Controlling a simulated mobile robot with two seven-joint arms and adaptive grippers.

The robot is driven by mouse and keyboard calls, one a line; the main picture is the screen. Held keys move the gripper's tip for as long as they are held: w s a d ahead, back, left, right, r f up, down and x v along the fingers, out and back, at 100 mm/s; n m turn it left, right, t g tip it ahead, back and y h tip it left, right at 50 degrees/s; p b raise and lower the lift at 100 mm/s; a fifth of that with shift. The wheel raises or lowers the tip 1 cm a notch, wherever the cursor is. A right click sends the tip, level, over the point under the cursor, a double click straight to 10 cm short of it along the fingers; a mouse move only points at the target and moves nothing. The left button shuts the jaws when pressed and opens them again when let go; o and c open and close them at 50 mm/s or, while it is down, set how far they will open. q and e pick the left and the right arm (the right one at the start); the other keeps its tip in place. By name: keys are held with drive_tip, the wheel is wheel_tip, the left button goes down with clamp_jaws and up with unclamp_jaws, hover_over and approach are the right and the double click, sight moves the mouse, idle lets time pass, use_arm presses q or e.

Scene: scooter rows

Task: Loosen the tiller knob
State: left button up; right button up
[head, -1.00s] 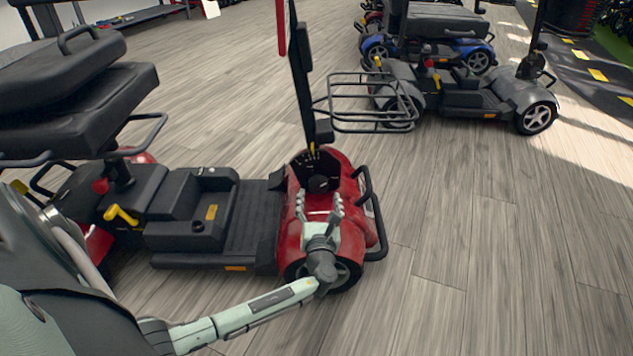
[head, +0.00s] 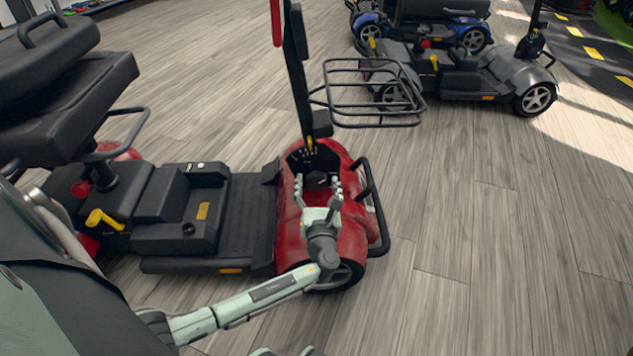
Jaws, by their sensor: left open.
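The red scooter (head: 352,240) stands with its tiller (head: 296,75) rising from the front cowl. The tiller knob (head: 317,179) is a dark round piece at the tiller's foot, in a black recess with pale marks around it. My left gripper (head: 317,184) is open, its two pale fingers pointing away from me at the cowl. The fingertips sit to the left and right of the knob. I cannot tell whether they touch it.
A wire basket (head: 372,95) juts out to the right of the tiller. A black bumper bar (head: 374,205) curves around the cowl's right side. A grey scooter (head: 505,80) and a blue one (head: 462,32) stand behind. The wooden floor at right is clear.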

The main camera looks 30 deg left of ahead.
use_arm(q)
drive_tip(key=c, duration=1.1)
drive_tip(key=shift+c, duration=0.3)
drive_tip(key=shift+n, duration=0.3)
drive_tip(key=n, duration=0.3)
drive_tip(key=shift+a+n, duration=0.1)
drive_tip(key=shift+n, duration=0.2)
drive_tip(key=n, duration=0.4)
drive_tip(key=shift+s+a+n, duration=0.1)
drive_tip(key=shift+n, duration=0.2)
drive_tip(key=n, duration=0.4)
drive_tip(key=shift+a, duration=0.1)
drive_tip(key=shift+f+n, duration=0.15)
drive_tip(key=shift+n, duration=1.85)
drive_tip(key=shift+a, duration=0.1)
